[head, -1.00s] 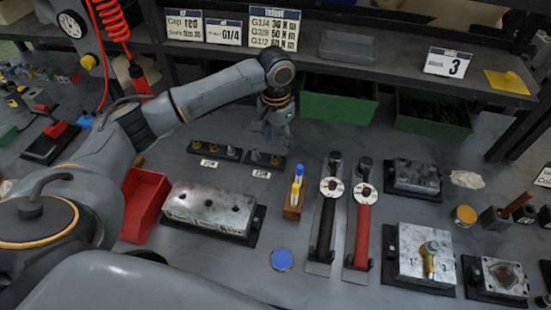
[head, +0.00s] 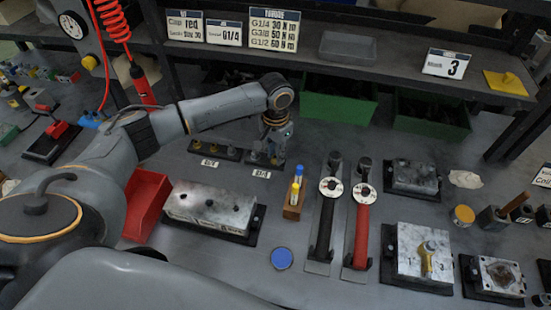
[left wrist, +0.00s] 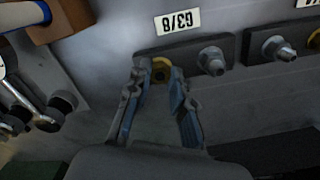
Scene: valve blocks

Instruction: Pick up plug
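My left gripper (head: 275,152) is at the right end of the right plug rack (head: 246,156), behind the G3/8 label (head: 261,174). In the left wrist view the gripper (left wrist: 156,76) is open, pointing down at the rack. A plug with a yellow ring and dark centre (left wrist: 160,66) shows between its fingertips; I cannot tell whether they touch it. A silver plug (left wrist: 211,60) stands beside it on the same rack (left wrist: 235,50). Another rack, at the wrist view's right, holds more plugs (left wrist: 279,49). My right gripper is not in view.
A wooden holder (head: 292,212) with blue and yellow items stands right of the racks. A metal valve block (head: 210,207) and red bin (head: 147,205) lie in front. Torque wrenches (head: 361,225) lie further right. The shelf with green bins (head: 340,108) is behind.

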